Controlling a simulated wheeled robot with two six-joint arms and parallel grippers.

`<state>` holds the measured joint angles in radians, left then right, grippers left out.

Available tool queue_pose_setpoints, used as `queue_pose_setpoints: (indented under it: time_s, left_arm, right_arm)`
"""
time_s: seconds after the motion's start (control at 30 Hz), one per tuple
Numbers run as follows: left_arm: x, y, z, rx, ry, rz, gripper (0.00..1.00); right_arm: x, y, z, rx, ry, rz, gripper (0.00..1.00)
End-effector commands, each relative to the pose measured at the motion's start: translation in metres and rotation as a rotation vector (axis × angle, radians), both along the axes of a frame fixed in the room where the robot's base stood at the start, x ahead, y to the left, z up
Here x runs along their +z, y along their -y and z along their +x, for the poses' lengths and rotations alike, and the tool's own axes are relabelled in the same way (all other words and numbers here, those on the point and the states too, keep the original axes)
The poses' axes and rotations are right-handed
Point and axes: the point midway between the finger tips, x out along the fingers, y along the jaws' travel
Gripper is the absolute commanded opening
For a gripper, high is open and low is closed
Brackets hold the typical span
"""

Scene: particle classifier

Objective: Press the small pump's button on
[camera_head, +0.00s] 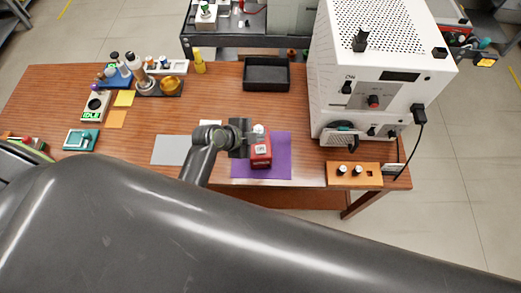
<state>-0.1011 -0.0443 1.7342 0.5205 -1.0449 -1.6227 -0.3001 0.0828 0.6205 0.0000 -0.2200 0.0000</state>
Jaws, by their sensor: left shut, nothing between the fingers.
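A small red box with a pale label, which looks like the small pump (262,158), stands on a purple mat (281,167) at the front middle of the wooden table. A light round part shows at its top. My left gripper (249,139) is shut and empty at the pump's upper left, over or close against it. I cannot tell whether it touches the pump. The pump's button is too small to make out, and part of the pump's left side is hidden by the gripper. My right gripper is not in view.
A tall white machine (357,83) stands right of the pump, with an orange block (346,180) before it. A black tray (267,74) lies behind. A grey mat (171,150) lies left. Scales and bottles crowd the back left. My dark arm covers the foreground.

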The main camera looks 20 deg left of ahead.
Motion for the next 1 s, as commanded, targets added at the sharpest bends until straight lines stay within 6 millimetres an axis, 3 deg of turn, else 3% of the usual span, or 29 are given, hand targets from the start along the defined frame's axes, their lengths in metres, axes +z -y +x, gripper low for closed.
queue_pose_setpoints:
  time_s: [0.03, 0.3, 1.0]
  left_arm:
    - [-0.014, 0.000, 0.000, 0.000, 0.000, 0.000, 0.00]
    - [-0.044, 0.000, 0.000, -0.001, 0.000, 0.001, 0.00]
    - [-0.047, 0.000, 0.000, -0.001, 0.000, 0.001, 0.00]
  right_arm:
    - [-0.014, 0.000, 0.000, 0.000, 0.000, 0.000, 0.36]
    - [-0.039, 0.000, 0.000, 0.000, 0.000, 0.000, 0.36]
    - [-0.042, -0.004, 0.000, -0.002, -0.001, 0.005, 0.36]
